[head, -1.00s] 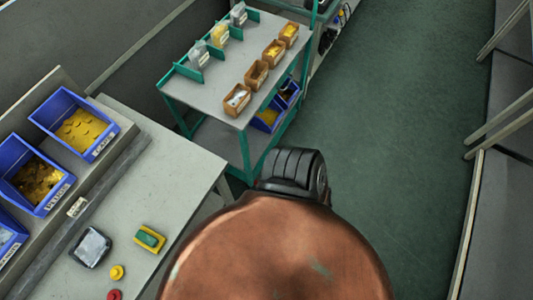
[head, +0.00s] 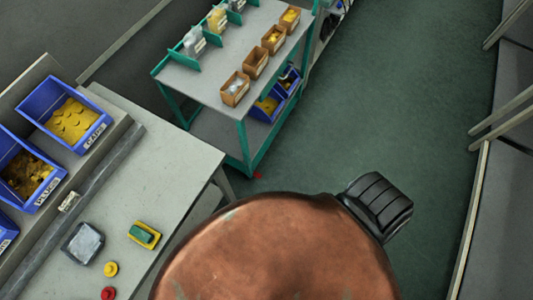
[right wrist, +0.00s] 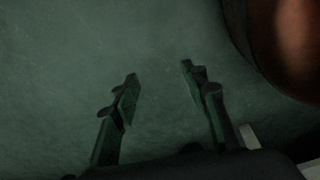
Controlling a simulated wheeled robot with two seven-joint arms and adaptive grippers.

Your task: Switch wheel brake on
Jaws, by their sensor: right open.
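A small red part (head: 258,175) shows on the floor at the foot of the near corner leg of the green-framed trolley (head: 205,85) in the head view. It is too small to tell whether it is the wheel brake or how it is set. The wheels cannot be made out. My right gripper (right wrist: 159,72) is open and empty in the right wrist view, its two fingers apart over plain green floor. Neither the trolley nor the red part shows there. My left gripper is not in view.
A grey workbench (head: 165,170) stands at left with blue bins (head: 75,118) and a yellow-green switch box (head: 144,235). The trolley carries small brown boxes (head: 235,88). Green floor (head: 400,110) is clear right of the trolley, up to grey panels with rails (head: 505,115).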

